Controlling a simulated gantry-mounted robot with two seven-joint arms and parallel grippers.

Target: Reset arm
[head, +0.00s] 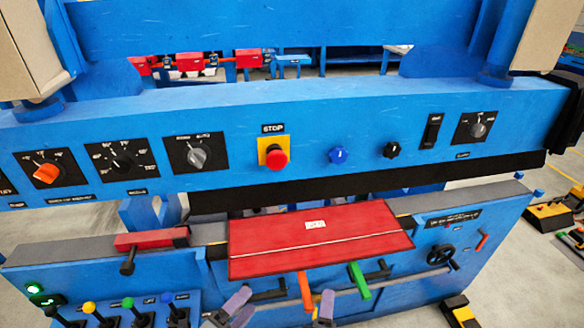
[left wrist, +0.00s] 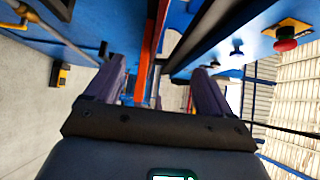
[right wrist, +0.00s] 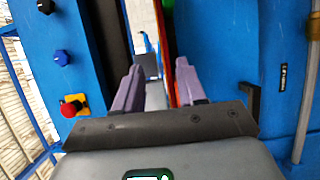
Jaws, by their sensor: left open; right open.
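My left gripper (head: 236,306) shows as purple fingers at the bottom of the head view, below the front edge of the red plate (head: 320,240). My right gripper (head: 326,308) shows as purple fingers to its right, below the orange lever (head: 305,291). In the left wrist view, the left gripper's fingers (left wrist: 158,88) stand wide apart and hold nothing. In the right wrist view, the right gripper's fingers (right wrist: 157,85) are also apart. A red edge lies close beside its right finger; I cannot tell if they touch. Most of both arms is out of the head view.
The blue machine beam (head: 300,110) carries dials, a red stop button (head: 276,158) and a blue knob (head: 338,155). A green lever (head: 359,280) sticks out below the red plate. A red-topped block (head: 152,239) and several coloured knob levers stand at left.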

